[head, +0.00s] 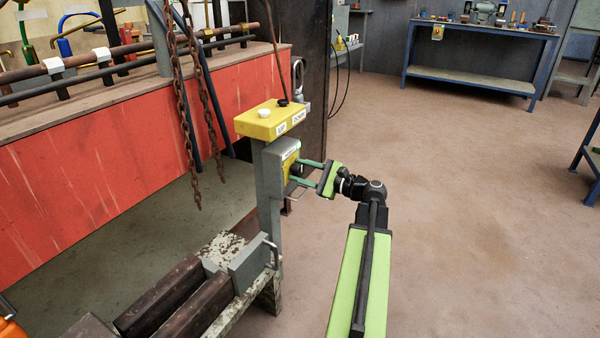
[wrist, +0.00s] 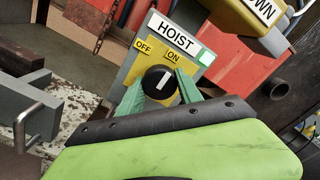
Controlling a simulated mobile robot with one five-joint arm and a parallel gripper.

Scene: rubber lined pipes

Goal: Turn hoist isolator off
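The hoist isolator is a grey box with a yellow plate and a round black knob (wrist: 159,82); the plate reads OFF on the left and ON on the right, under a HOIST label (wrist: 171,35). The knob's white mark points up and slightly right, toward ON. In the head view the isolator box (head: 280,160) sits on a grey post. My gripper (wrist: 160,88) has its green fingers spread, one on each side of the knob. In the head view my gripper (head: 307,172) reaches the box from the right. I cannot tell whether the fingertips touch the knob.
A yellow UP/DOWN control box (head: 262,121) stands just above the isolator. Rusty chains (head: 185,110) hang left of the post by a red bench side (head: 100,190). Dark pipes (head: 180,300) lie below left. The floor to the right is open, up to a blue workbench (head: 470,78).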

